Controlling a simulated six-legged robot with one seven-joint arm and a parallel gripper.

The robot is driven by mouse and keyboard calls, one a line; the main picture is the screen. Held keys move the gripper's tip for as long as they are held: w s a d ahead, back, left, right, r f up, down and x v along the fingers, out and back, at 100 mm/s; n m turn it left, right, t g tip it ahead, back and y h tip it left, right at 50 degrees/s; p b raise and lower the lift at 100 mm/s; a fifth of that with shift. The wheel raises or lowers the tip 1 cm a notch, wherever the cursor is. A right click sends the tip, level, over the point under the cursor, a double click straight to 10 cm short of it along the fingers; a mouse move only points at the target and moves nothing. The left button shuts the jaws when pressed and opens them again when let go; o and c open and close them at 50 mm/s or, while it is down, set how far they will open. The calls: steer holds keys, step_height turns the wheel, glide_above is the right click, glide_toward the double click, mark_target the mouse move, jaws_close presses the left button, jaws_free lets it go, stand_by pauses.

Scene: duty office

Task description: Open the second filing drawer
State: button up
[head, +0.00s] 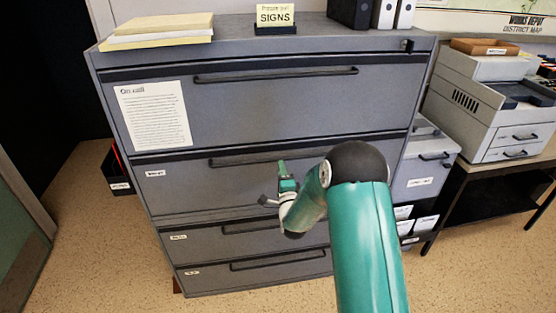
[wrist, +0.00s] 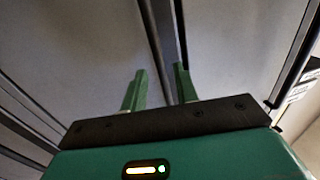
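The grey filing cabinet (head: 200,238) stands in front of me with its drawers stacked, all looking shut. The second drawer (head: 195,190) from the top has a small label at its left and a long dark handle (head: 232,161); my arm hides the right part of both. My gripper (head: 283,170) is in front of this drawer, close to the handle. In the wrist view my gripper's two green fingers (wrist: 158,90) are apart, with a dark bar (wrist: 153,40) running between and beyond them. I cannot tell whether they touch it.
The top drawer (head: 240,110) carries a paper notice (head: 153,116). Folders (head: 160,30), a sign (head: 275,17) and binders (head: 370,12) stand on top of the cabinet. A printer (head: 490,100) on a table is at the right. Floor is clear at the left front.

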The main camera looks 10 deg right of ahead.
mark_target(271, 147)
steer(key=shift+w+r, duration=0.15)
steer(key=shift+w, duration=0.75)
steer(key=shift+w+r, duration=0.2)
steer(key=shift+w, duration=0.75)
steer(key=shift+w+r, duration=0.15)
steer(key=shift+w, duration=0.75)
jaws_close()
